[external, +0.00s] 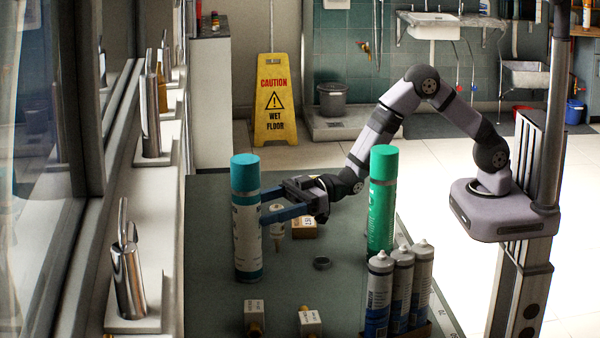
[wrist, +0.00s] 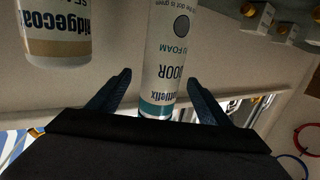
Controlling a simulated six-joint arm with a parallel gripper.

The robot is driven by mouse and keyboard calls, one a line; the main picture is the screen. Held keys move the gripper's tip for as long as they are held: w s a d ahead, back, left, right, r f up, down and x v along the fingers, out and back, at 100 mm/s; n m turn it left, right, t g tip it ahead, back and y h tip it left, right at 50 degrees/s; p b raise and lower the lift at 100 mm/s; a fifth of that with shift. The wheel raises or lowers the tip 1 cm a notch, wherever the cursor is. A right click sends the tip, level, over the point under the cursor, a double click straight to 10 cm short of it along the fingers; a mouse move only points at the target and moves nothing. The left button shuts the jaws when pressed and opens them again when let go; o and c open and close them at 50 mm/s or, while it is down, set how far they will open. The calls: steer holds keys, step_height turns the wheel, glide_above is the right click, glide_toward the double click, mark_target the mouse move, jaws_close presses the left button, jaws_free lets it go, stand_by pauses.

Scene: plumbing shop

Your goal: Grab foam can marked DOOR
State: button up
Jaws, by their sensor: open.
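The foam can marked DOOR (wrist: 165,60) is white with a teal band. Its label reads "OOR" and "U FOAM" in the wrist view, with the D cut off. In the external view a white can with a teal cap (external: 247,225) stands upright at the left side of the bench, at my fingertips. My gripper (external: 263,205) is level and reaches left to its upper body. In the wrist view the can shows between my two open fingers (wrist: 160,78), with a gap on each side. The can's top is out of the wrist view.
A green can (external: 382,205) stands at the bench's right, behind several grey-capped cartridges (external: 400,290). Small labelled boxes (external: 310,322) and a dark ring (external: 322,262) lie on the bench (external: 215,300). A white-and-tan container (wrist: 55,30) is left in the wrist view.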

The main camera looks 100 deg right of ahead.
mark_target(234, 215)
steer(key=shift+x, duration=0.8)
steer(key=shift+p+x, duration=1.8)
steer(key=shift+x, duration=1.35)
steer(key=shift+a+r, duration=0.15)
steer(key=shift+a, duration=0.05)
steer(key=c, duration=1.4)
steer(key=shift+r, duration=0.2)
steer(key=shift+c, duration=1.3)
